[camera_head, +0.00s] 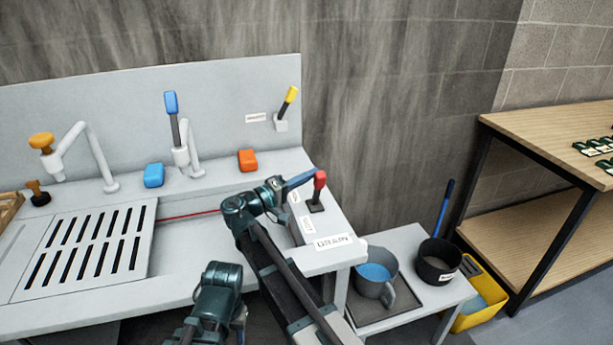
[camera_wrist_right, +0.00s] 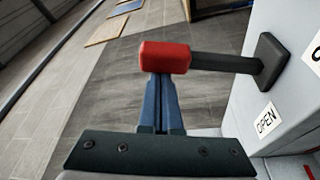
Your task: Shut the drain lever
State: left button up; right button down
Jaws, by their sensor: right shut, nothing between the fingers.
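The drain lever (camera_head: 319,190) has a red knob on a dark stem and a dark base at the right end of the sink counter. It also shows in the right wrist view (camera_wrist_right: 165,57), its stem running right to the base. My right gripper (camera_head: 308,175) has its blue fingers shut with nothing between them. Its tips (camera_wrist_right: 160,85) are right at the red knob, which hides their very ends; I cannot tell if they touch. An "OPEN" label (camera_wrist_right: 266,120) is beside the lever. My left gripper is not in view.
The sink counter (camera_head: 170,285) has a slotted drainer (camera_head: 85,250), taps and blue and orange blocks. A yellow-handled lever (camera_head: 288,100) is on the back panel. A side table at the right holds a grey jug (camera_head: 376,284) and a black pot (camera_head: 438,262).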

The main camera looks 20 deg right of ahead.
jog(key=shift+s+f+m, duration=0.2)
jog(key=shift+s+m, duration=0.2)
jog(key=shift+s, duration=0.4)
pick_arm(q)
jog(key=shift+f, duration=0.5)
pick_arm(e)
jog(key=shift+s, duration=0.2)
pick_arm(q)
jog(key=shift+b, duration=0.3)
pick_arm(e)
jog(key=shift+s+f, duration=0.1)
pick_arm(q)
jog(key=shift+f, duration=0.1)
